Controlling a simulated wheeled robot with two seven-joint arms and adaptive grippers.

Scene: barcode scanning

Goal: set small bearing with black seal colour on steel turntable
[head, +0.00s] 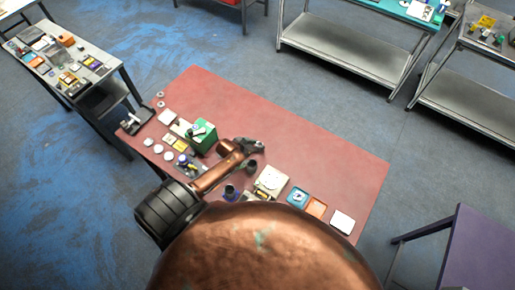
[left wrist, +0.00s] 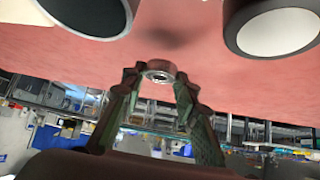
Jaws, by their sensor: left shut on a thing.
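My left gripper (head: 258,146) reaches over the red table from the left. In the left wrist view (left wrist: 160,82) its two fingers are closed on a small ring-shaped bearing (left wrist: 160,70). The bearing is held at the fingertips, its open bore showing; its seal colour is too dark and small to tell. In the head view the bearing cannot be made out at the fingertips. A cream block with a round disc on top (head: 270,179) stands near the gripper; I cannot tell whether it is the steel turntable. My right gripper is not in view.
Two small rings (head: 160,99) lie near the red table's (head: 310,150) far left edge. A green box (head: 203,136) stands left of the gripper. A dark cylinder (head: 252,166) is just below it. A blue tray (head: 298,196) lies right. The table's far right is clear.

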